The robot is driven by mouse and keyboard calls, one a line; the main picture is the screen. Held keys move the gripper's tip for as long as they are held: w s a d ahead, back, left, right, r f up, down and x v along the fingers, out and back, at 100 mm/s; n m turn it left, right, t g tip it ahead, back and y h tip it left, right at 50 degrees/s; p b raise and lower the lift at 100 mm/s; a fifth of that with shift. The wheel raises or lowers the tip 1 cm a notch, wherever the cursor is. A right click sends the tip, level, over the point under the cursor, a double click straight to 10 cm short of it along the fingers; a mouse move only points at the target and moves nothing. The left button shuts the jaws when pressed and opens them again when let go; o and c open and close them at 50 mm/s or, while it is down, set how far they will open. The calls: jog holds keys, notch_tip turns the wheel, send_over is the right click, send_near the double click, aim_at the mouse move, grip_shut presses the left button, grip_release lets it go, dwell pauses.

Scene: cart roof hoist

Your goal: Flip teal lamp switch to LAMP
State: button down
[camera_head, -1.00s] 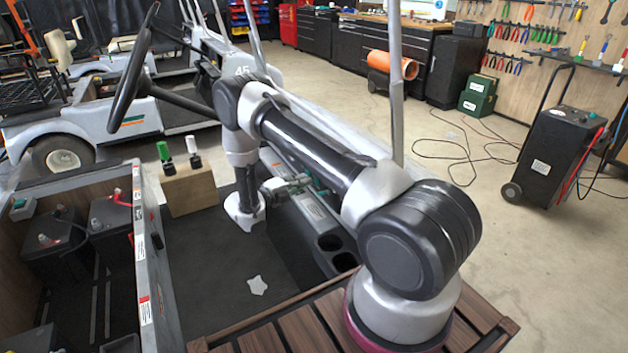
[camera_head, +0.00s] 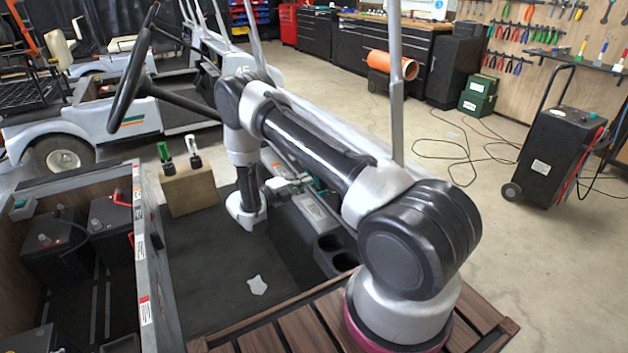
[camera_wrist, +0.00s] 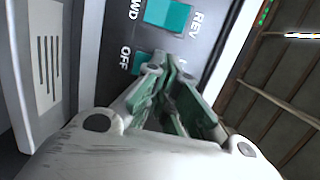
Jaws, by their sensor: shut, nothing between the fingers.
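The teal lamp switch (camera_wrist: 143,62) sits on the dark panel in the wrist view, beside the word OFF. Its far end, where a label begins with L, is mostly hidden behind my gripper. My gripper (camera_wrist: 169,63) is shut and empty, with its tips over or against the switch; I cannot tell whether they touch. Which way the switch is tipped is unclear. In the head view my gripper (camera_head: 302,184) reaches sideways to the cart's side panel, and the switch is not clear there.
A second teal switch (camera_wrist: 168,14) marked FWD and REV lies close by on the same panel. A vent plate (camera_wrist: 46,55) is at the left.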

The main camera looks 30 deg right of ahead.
jog(key=shift+d+r, duration=0.15)
jog(key=shift+d, duration=0.7)
dwell(0.3)
jog(key=shift+a, duration=0.15)
jog(key=a+f, duration=0.1)
jog(key=a, duration=0.5)
jog(key=shift+a, duration=0.35)
dwell(0.5)
